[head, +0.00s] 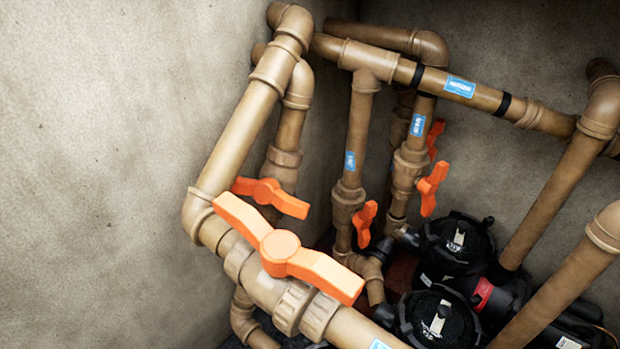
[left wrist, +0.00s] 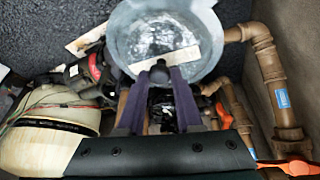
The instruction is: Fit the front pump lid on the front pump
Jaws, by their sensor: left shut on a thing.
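The front pump (head: 438,322) stands low at the bottom right of the head view, partly cut off by the frame's lower edge. It has a round black top with a pale mark on it. In the left wrist view my left gripper (left wrist: 160,74) has its two purple fingers closed together near the lower edge of a round, translucent grey disc, which looks like the front pump lid (left wrist: 135,35). A pale strip crosses the disc. The left gripper is outside the head view. My right gripper is in neither view.
A second black pump (head: 457,242) stands behind the front one. A large orange valve handle (head: 281,250) on a brown pipe rises left of the front pump. Brown pipes slope down at the right. A cream rounded vessel (left wrist: 45,140) shows in the left wrist view.

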